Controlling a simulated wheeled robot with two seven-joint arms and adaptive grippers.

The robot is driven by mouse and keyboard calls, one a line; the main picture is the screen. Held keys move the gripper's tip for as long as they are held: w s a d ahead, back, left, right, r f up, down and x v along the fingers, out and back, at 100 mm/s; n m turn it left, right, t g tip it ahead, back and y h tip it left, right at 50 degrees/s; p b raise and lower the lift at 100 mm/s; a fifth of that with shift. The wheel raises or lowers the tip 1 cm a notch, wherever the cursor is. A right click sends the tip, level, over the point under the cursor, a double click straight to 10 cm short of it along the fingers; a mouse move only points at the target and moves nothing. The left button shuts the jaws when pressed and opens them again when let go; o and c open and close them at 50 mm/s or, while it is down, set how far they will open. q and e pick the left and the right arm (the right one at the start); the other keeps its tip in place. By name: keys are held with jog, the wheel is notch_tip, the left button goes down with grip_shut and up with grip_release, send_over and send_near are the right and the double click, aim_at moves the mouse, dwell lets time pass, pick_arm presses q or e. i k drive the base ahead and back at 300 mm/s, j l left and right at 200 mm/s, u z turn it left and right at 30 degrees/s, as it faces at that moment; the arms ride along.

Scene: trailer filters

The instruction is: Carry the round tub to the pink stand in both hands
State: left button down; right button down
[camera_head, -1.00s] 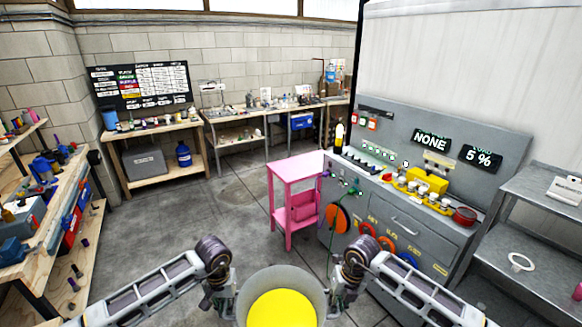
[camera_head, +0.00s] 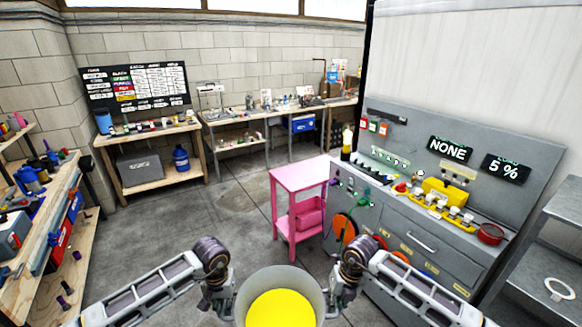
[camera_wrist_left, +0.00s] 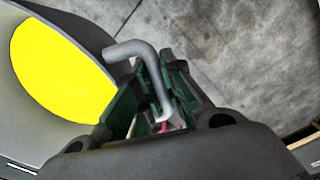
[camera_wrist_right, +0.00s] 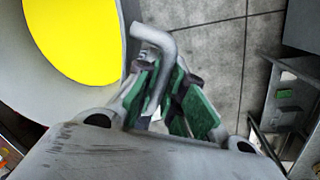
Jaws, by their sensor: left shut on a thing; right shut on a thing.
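The round tub (camera_head: 313,277) is grey with yellow contents and is held in front of me at the bottom of the head view. My left gripper (camera_head: 229,303) is shut on the tub's left handle, a bent grey bar (camera_wrist_left: 142,62) between green finger pads in the left wrist view. My right gripper (camera_head: 335,303) is shut on the right handle (camera_wrist_right: 158,52), likewise between green pads in the right wrist view. The tub looks about level. The pink stand (camera_head: 300,174) is ahead, slightly right of centre, with a bare top and a pink box (camera_head: 309,213) on its lower shelf.
A grey machine bench (camera_head: 425,240) with drawers and reels stands right beside the pink stand. A grey shelf (camera_head: 540,235) is at far right. A wooden workbench (camera_head: 62,215) lines the left. The grey floor (camera_head: 170,250) ahead and left is clear.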

aim_at(297, 177)
jog(key=i+j, duration=0.1)
jog(key=i, duration=3.5)
